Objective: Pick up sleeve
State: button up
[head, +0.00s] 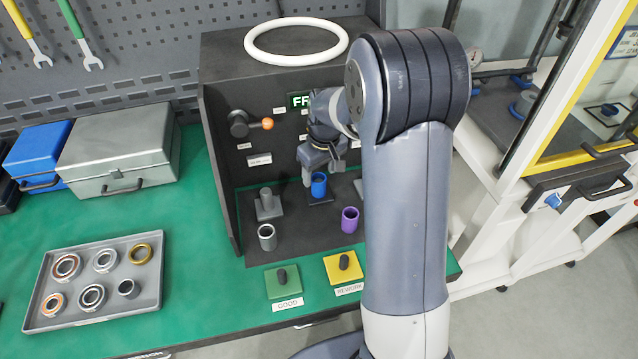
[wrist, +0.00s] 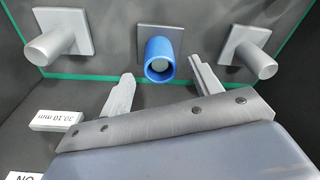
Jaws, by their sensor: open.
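A blue sleeve (head: 319,188) sits around the middle post inside the dark test booth. In the wrist view the blue sleeve (wrist: 158,48) shows its open end with grey inside it. My gripper (head: 323,174) is open and empty at the blue sleeve. In the wrist view my gripper's (wrist: 162,72) fingers lie on either side of the sleeve's near end, with gaps; contact is not visible. A grey sleeve (head: 267,238) and a purple sleeve (head: 349,220) stand on the booth floor nearer the front.
Bare grey posts flank the blue sleeve, one left (wrist: 62,42) and one right (wrist: 250,52). The booth's left wall (head: 222,165) is close by. Green (head: 283,281) and yellow (head: 343,267) pads lie in front. A tray (head: 60,322) of rings is at left.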

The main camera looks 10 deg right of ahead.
aim_at(319, 181)
jog(key=shift+w+a+f+p, duration=0.1)
jog(key=shift+w+f+p, duration=0.1)
jog(key=shift+f, duration=1.15)
jog(key=shift+w+f+p, duration=0.15)
jog(key=shift+f+p, duration=0.05)
jog(key=shift+f, duration=1.15)
jog(key=c, duration=1.2)
